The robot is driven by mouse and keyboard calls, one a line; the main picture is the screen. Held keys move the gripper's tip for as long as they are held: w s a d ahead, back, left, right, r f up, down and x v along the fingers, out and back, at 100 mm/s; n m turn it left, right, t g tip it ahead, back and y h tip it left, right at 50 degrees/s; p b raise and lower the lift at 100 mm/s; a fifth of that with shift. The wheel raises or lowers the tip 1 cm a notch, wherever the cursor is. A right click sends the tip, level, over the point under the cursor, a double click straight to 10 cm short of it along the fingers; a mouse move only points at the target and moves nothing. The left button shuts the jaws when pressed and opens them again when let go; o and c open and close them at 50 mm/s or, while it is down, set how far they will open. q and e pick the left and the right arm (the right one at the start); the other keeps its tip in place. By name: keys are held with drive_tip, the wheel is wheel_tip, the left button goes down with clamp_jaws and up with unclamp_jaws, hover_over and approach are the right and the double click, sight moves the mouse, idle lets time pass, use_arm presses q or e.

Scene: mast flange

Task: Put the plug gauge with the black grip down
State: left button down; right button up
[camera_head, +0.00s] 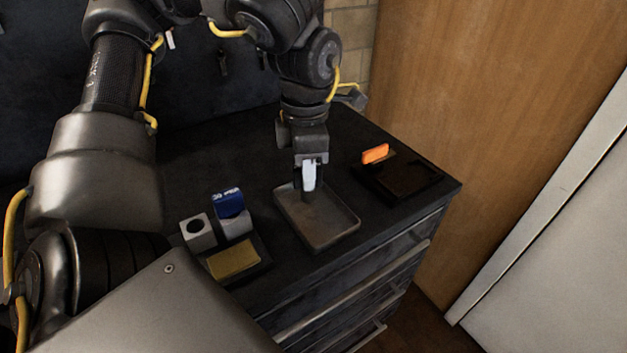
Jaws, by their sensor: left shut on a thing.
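My left gripper (309,180) is shut, pointing down over a shallow grey-brown tray (341,228) on the dark cabinet top. A short dark piece (306,197) shows below the pale fingertips, at the back part of the tray. It appears to be the plug gauge with the black grip. Most of it is hidden by the fingers, and I cannot tell whether its lower end touches the tray floor. My right gripper is not in view.
Left of the tray stands a grey block with a round hole (197,233), beside a blue labelled piece (228,203) and a yellowish pad (233,261). Right of it, an orange piece (375,153) lies by a dark shallow tray (403,195). The cabinet's front edge is close.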

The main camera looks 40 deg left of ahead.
use_arm(q)
drive_tip(key=shift+w+f, duration=0.55)
drive_tip(key=shift+f, duration=0.25)
